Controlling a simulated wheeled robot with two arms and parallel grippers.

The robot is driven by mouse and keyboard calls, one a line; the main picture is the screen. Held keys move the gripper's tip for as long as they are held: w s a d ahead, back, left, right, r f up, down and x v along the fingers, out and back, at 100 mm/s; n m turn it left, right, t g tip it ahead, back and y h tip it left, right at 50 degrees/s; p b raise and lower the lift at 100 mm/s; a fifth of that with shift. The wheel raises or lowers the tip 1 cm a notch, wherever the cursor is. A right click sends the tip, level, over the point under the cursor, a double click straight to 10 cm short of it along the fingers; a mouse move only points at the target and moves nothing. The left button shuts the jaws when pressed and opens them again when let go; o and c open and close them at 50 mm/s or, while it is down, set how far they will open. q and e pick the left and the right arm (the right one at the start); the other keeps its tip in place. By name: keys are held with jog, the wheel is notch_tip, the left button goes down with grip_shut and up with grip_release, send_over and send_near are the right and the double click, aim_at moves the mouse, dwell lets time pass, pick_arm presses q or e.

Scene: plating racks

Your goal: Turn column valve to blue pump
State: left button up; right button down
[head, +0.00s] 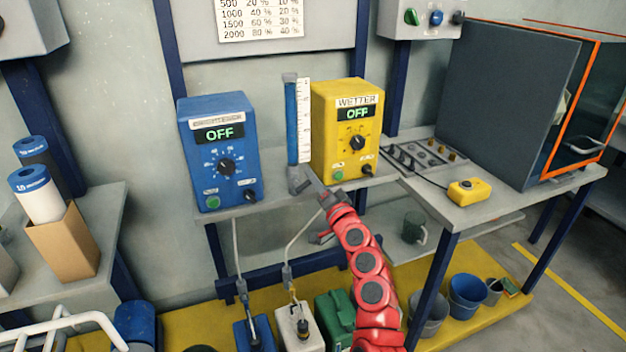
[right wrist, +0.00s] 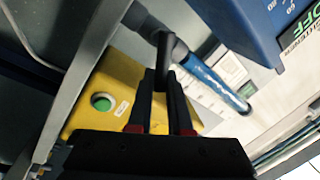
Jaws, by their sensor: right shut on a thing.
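The column (head: 298,125), a blue tube with a white scale, stands between the blue pump (head: 218,150) and the yellow pump (head: 345,130). Both displays read OFF. The grey valve (head: 297,181) is at the column's foot. My right gripper (head: 323,201) is just below it, at the shelf's front edge. In the right wrist view my right gripper (right wrist: 162,85) is shut on the dark valve handle (right wrist: 163,52). The column (right wrist: 215,84) runs away to the lower right there, with the yellow pump (right wrist: 118,80) to its left. The handle's exact direction is hard to tell. My left gripper is out of view.
Tubes run down from the shelf (head: 240,208) to blue and white canisters (head: 300,328) on the yellow floor platform. A bench (head: 470,210) at right carries a small yellow box (head: 469,191) and a dark cabinet (head: 505,100). A side shelf at left holds bottles (head: 40,195).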

dwell(0.5)
jog(key=c, duration=0.8)
grip_release()
jog(key=shift+c, duration=0.2)
jog(key=v, duration=1.7)
jog(key=shift+s+f, duration=0.2)
